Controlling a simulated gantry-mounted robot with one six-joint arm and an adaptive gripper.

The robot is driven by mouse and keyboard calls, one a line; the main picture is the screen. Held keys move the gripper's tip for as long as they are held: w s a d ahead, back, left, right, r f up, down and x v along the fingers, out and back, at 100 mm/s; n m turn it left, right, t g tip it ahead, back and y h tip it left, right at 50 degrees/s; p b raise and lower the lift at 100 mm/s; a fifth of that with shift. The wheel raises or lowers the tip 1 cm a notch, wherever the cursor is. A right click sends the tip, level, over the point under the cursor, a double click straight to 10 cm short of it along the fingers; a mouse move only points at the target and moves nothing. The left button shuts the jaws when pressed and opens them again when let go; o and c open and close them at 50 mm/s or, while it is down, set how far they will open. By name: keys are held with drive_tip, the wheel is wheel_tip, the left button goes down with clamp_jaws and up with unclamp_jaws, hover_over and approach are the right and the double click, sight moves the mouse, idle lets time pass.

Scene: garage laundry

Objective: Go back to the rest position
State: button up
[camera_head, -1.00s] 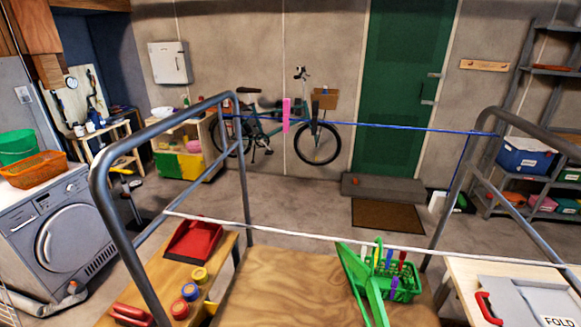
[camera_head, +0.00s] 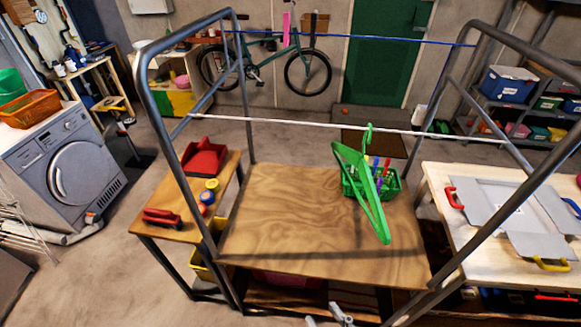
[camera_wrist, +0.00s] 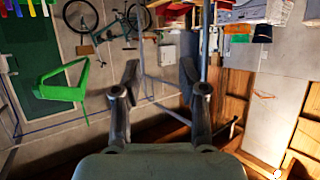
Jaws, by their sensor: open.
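My gripper (camera_head: 327,316) shows only as two fingertips at the bottom edge of the head view, in front of the wooden workbench (camera_head: 270,225). In the wrist view my gripper (camera_wrist: 159,78) has its fingers apart, with nothing between them. A green clothes hanger (camera_head: 379,218) hangs by its hook from the white line (camera_head: 300,121), well away from my gripper. The hanger also shows at the left of the wrist view (camera_wrist: 62,94).
Metal frame posts (camera_head: 162,105) rise around the bench. A green basket (camera_head: 394,187) of coloured pegs stands behind the hanger. A side shelf (camera_head: 172,230) with a red dustpan (camera_head: 205,157) is left; a table with a grey folding board (camera_head: 548,245) is right. The bench's middle is clear.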

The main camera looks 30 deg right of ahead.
drive_tip(key=w+a+r, duration=0.2)
drive_tip(key=w+a, duration=0.3)
drive_tip(key=a, duration=0.2)
drive_tip(key=w+a+r, duration=0.3)
drive_tip(key=w+a, duration=0.1)
drive_tip(key=a, duration=0.4)
wheel_tip(320, 180, up, 28)
drive_tip(key=p, duration=2.7)
drive_tip(key=shift+w+g+p, duration=0.2)
drive_tip(key=shift+g+p, duration=0.1)
drive_tip(key=shift+p, duration=0.1)
